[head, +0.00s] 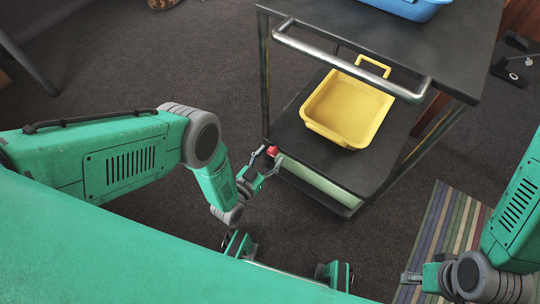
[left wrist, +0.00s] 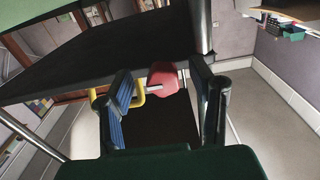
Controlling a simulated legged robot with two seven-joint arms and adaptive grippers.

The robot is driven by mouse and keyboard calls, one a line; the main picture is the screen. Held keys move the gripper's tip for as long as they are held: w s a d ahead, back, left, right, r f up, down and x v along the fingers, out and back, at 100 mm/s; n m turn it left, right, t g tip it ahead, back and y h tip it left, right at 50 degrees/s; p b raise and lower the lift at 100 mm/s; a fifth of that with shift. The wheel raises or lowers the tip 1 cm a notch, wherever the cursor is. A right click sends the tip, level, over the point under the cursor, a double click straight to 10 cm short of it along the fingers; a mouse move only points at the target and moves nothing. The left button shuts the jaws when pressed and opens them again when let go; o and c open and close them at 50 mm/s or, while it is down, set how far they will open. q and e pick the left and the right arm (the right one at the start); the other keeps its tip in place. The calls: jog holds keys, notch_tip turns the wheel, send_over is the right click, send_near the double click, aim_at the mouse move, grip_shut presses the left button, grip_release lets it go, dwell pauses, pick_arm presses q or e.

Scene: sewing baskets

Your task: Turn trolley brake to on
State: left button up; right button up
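The trolley (head: 455,38) is dark with metal legs and a steel push handle (head: 350,62). A small red knob (head: 272,150), apparently the brake, is at the near left corner of its lower shelf. My left gripper (head: 265,162) is at this knob with its fingers spread. In the left wrist view, the red knob (left wrist: 165,75) and a short pale stem lie between my two parted fingers (left wrist: 163,88). Contact with either finger cannot be made out. My right gripper (head: 412,279) is low at the right, away from the trolley; its opening is unclear.
A yellow tray (head: 310,123) sits on the lower shelf (head: 293,137), above a pale green panel (head: 318,185). A blue tray (head: 415,10) is on the top shelf. A striped rug (head: 450,215) lies to the right. Grey carpet (head: 130,65) is free to the left.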

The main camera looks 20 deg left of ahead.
pick_arm(q)
jog(key=shift+r, duration=0.15)
jog(key=shift+w+r, duration=0.1)
jog(key=shift+r, duration=0.2)
notch_tip(320, 180, up, 9)
dwell(0.6)
jog(key=s+a+f+n+g+y, duration=0.1)
jog(key=s+a+f+g+y, duration=0.25)
jog(key=s+a+g, duration=0.6)
jog(key=s+a+r+n+g+y, duration=0.1)
jog(key=s+a+r+g, duration=0.15)
jog(key=s, duration=0.55)
jog(key=s+a+r+n+g+y, duration=0.15)
jog(key=s+r+g, duration=0.25)
jog(key=s, duration=0.5)
notch_tip(320, 180, up, 18)
jog(key=p, duration=1.8)
jog(key=shift+a+f+g, duration=0.15)
jog(key=shift+a+g, duration=0.15)
jog(key=shift+a, duration=0.15)
